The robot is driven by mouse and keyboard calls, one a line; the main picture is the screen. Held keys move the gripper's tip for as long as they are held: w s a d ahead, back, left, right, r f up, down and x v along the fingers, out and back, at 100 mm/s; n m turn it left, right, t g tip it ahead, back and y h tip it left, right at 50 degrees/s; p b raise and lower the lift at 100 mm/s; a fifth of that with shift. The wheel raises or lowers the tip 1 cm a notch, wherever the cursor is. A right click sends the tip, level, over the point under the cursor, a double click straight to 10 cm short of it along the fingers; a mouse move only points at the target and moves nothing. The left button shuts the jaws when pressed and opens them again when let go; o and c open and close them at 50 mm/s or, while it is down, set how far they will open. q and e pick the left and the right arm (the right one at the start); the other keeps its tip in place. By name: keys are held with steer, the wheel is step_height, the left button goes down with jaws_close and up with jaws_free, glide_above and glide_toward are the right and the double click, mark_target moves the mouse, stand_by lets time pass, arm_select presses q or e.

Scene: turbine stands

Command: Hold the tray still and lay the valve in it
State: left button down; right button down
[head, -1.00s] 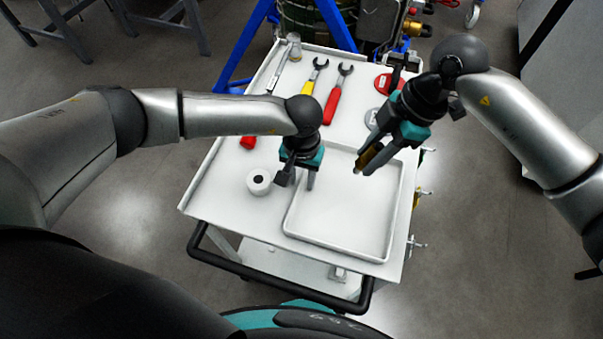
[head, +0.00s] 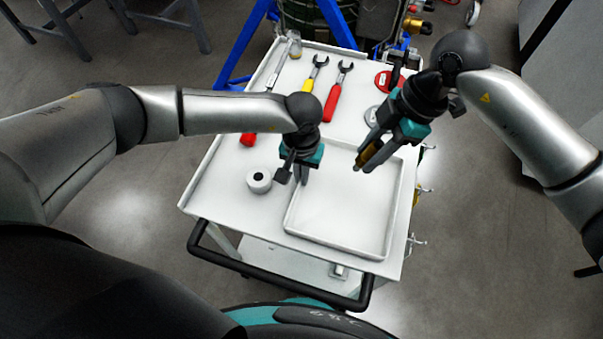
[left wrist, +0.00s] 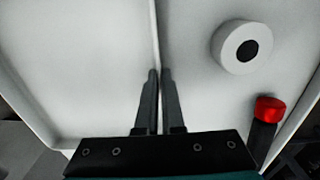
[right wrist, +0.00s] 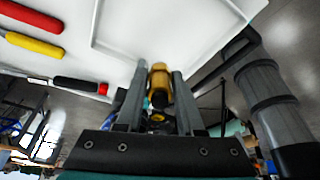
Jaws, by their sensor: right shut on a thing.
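The white tray (head: 345,252) lies flat on the cart top, and its inside looks empty. My left gripper (head: 302,182) is at the tray's left wall. In the left wrist view its fingers (left wrist: 159,72) are close together with the thin tray wall (left wrist: 155,35) between them. My right gripper (head: 364,168) is above the tray's far right part, shut on the brass-yellow valve (head: 363,159). In the right wrist view the valve (right wrist: 159,78) sits between the two fingers, its lower part dark. The valve is held tilted, apart from the tray floor.
A white roll (head: 258,181) stands left of the tray. A red-ended tool (head: 248,139) lies beyond it. A black handle (head: 280,283) rims the cart's near side.

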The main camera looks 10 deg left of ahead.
steer(key=shift+a, duration=0.1)
stand_by(0.7)
steer(key=shift+s+a+f+n+h, duration=0.2)
steer(key=shift+n+h, duration=0.15)
steer(key=shift+n, duration=0.2)
steer(key=shift+s+a+f+n+h, duration=0.1)
steer(key=shift+a+n+h, duration=0.1)
steer(key=shift+n+h, duration=0.25)
steer(key=n, duration=0.1)
steer(key=a+n+t+h, duration=0.1)
steer(key=shift+f+n+h, duration=0.2)
steer(key=shift+n+h, duration=0.1)
steer(key=shift+n, duration=0.1)
steer(key=shift+f+n, duration=0.3)
glide_above(347, 196)
steer(key=shift+h, duration=0.3)
step_height(347, 196, down, 10)
steer(key=shift+r, duration=0.25)
steer(key=c, duration=0.5)
jaws_free()
steer(key=shift+f, duration=0.15)
